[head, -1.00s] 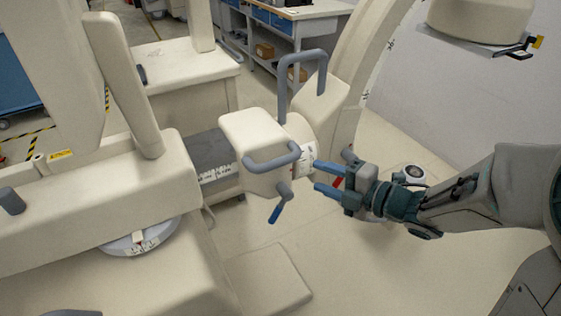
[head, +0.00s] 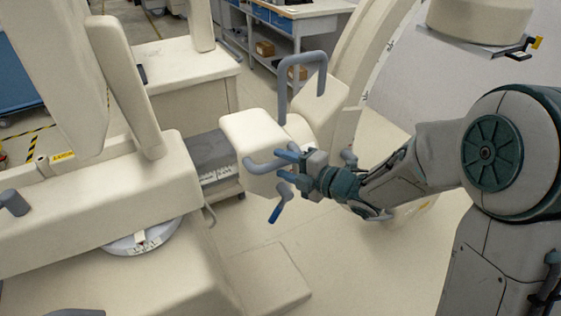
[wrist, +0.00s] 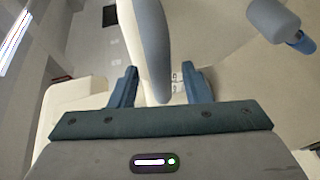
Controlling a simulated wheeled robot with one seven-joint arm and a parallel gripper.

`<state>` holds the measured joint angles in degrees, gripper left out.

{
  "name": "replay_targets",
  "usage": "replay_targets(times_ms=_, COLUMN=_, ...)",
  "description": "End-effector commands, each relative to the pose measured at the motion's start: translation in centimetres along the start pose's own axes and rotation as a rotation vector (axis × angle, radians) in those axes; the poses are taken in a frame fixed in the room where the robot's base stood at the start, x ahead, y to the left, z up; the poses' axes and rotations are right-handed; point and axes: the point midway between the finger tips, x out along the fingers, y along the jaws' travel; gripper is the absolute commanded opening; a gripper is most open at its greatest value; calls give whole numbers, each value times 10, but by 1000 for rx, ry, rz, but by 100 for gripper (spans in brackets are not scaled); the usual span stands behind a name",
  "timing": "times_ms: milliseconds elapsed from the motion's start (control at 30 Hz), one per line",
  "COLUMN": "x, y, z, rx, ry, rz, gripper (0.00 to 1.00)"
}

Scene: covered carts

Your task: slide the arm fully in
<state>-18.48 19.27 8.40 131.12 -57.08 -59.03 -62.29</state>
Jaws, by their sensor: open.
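The sliding arm is a cream block (head: 250,133) on the end of a dark grey beam (head: 212,152) with a white scale on its side. The beam sticks out of the cream cart body. A grey bar handle (head: 258,166) curves off the block's front face. My gripper (head: 283,166) is open at the handle's right end, fingers pointing left. In the wrist view, a grey bar (wrist: 155,55) runs down between the two spread fingers (wrist: 160,88), with gaps on both sides. I cannot tell whether anything touches it.
A blue-tipped lever (head: 279,206) hangs just below the handle. A tall grey loop handle (head: 303,85) and the big curved cream C-shaped part (head: 375,50) stand behind. The cart base (head: 262,280) is low in front. Open floor lies at the lower right.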

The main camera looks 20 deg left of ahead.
Motion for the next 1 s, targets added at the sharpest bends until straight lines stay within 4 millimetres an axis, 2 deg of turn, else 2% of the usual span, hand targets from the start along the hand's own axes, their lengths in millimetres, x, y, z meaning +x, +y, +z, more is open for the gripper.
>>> replay_targets(times_ms=233, x=15, y=0, z=0, rx=0, ry=1, rz=0, gripper=43)
replay_targets(times_ms=600, x=18, y=0, z=0, rx=1, ry=0, rz=0, gripper=43)
replay_targets(times_ms=633, x=18, y=0, z=0, rx=1, ry=0, rz=0, gripper=40)
replay_targets(times_ms=767, x=18, y=0, z=0, rx=1, ry=0, rz=0, gripper=4)
replay_targets(times_ms=800, x=18, y=0, z=0, rx=1, ry=0, rz=0, gripper=0)
replay_targets(times_ms=1000, x=19, y=-1, z=-2, rx=0, ry=0, rz=0, gripper=0)
